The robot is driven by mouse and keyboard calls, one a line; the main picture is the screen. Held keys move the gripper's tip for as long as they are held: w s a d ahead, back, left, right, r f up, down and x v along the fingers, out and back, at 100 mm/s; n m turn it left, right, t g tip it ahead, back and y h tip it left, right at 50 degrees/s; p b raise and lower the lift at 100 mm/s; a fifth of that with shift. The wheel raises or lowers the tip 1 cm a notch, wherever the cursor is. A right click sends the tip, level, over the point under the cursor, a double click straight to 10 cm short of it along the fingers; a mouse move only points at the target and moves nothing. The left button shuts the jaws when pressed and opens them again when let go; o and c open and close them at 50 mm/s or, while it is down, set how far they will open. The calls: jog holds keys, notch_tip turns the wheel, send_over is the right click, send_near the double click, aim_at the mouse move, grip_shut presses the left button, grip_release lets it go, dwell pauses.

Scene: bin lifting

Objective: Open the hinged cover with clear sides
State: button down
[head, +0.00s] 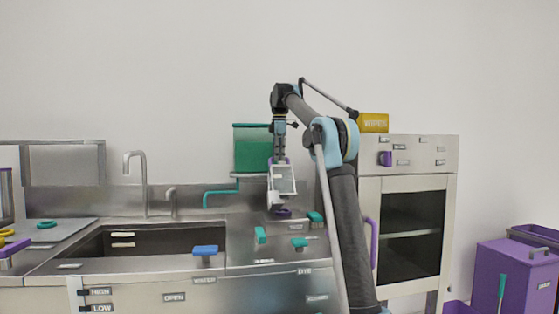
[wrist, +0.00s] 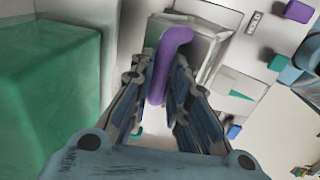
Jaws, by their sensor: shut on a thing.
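The hinged cover (head: 284,181) is a small grey-framed box with clear-looking panes, above the counter at the middle of the head view. It also shows in the wrist view (wrist: 207,46), behind a purple bar handle (wrist: 177,37). My gripper (wrist: 165,75) is shut on this purple handle, with a finger on each side of it. In the head view my gripper (head: 279,150) points down from above, right at the cover's top. The fingers hide part of the handle, and I cannot tell how far the cover is tilted.
A green box (head: 251,148) stands close on the left of my gripper and fills the left of the wrist view. Teal knobs (head: 299,243) sit on the counter front. A sink (head: 150,240) lies left, a glass-door cabinet (head: 410,232) right, with a yellow wipes box (head: 374,123) on top.

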jog(key=shift+w+a, duration=0.15)
jog(key=shift+w, duration=0.85)
jog(key=c, duration=1.5)
grip_release()
jog(key=shift+c, duration=0.2)
